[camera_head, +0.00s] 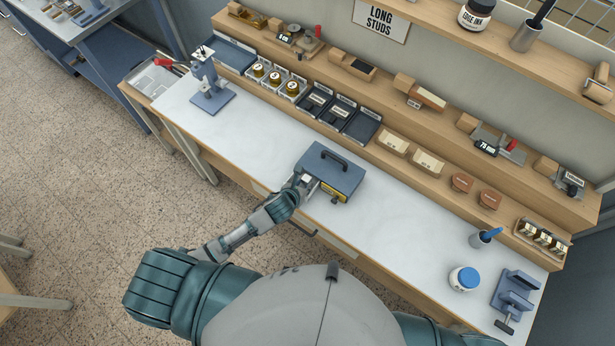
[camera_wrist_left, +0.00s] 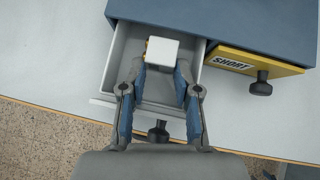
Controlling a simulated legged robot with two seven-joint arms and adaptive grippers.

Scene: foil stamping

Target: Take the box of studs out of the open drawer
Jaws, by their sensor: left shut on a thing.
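The small white box of studs (camera_wrist_left: 162,51) is in the left wrist view, between the fingers of my left gripper (camera_wrist_left: 160,72). The gripper is shut on the box, inside or just above the open pale drawer (camera_wrist_left: 118,62); I cannot tell whether the box touches the drawer floor. The drawer's dark knob (camera_wrist_left: 158,132) shows below the fingers. The drawer belongs to a blue-grey cabinet (camera_head: 330,170) with a dark top handle. In the head view my left gripper (camera_head: 305,182) is at the cabinet's front left, hiding most of the drawer. My right gripper is out of view.
A shut yellow drawer (camera_wrist_left: 231,60) labelled SHORT, with a dark knob, is right of the open one. Black trays (camera_head: 340,113) stand behind the cabinet. A blue-grey press (camera_head: 209,85) is at left. A white jar (camera_head: 464,278) is at right. The bench top (camera_head: 400,230) between is clear.

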